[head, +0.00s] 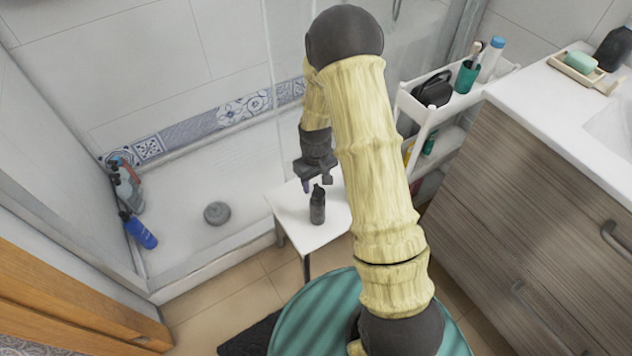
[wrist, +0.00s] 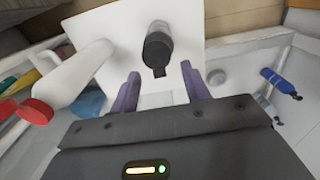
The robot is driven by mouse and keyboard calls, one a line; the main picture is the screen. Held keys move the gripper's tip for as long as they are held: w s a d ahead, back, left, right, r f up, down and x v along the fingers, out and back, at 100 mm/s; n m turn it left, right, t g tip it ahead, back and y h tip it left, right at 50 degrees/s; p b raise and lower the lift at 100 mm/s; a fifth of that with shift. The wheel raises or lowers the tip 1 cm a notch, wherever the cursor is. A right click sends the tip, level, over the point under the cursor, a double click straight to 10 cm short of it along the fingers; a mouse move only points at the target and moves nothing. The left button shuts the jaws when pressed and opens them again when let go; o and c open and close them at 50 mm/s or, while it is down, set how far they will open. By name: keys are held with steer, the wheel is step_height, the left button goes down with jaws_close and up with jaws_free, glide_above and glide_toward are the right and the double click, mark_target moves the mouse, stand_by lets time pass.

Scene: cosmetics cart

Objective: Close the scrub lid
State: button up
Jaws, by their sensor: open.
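The scrub (head: 317,208) is a small dark grey bottle standing upright on a white stool (head: 335,222). Its dark lid (head: 318,190) shows as a narrow raised piece on top; it looks flipped up, but it is small. In the wrist view the scrub (wrist: 157,42) is seen from above, with a dark tab pointing toward my gripper. My gripper (head: 316,182) is open and empty, just above and close to the bottle top. In the wrist view its two purple fingers (wrist: 160,72) are apart, one on each side of the tab. I cannot tell whether they touch it.
A white cart (head: 425,112) with toiletries stands to the right, beside a wooden cabinet (head: 520,190).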

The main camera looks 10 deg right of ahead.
steer(key=shift+w+f, duration=0.1)
steer(key=shift+s, duration=0.2)
steer(key=c, duration=0.9)
steer(key=shift+w+p, duration=0.15)
steer(key=shift+p, duration=0.3)
steer(key=shift+w+a+g+p, duration=0.1)
steer(key=shift+g+p, duration=0.3)
steer(key=shift+w+a+f+g+h+p, duration=0.1)
steer(key=shift+w+g+h+p, duration=0.2)
steer(key=shift+g+p, duration=0.35)
steer(key=shift+w+a+f+g+h+p, duration=0.1)
steer(key=shift+w+f+g+h+p, duration=0.1)
steer(key=shift+f+g+p, duration=0.3)
steer(key=shift+w+f+g+h+p, duration=0.2)
steer(key=shift+g+p, duration=0.25)
steer(key=shift+g, duration=0.3)
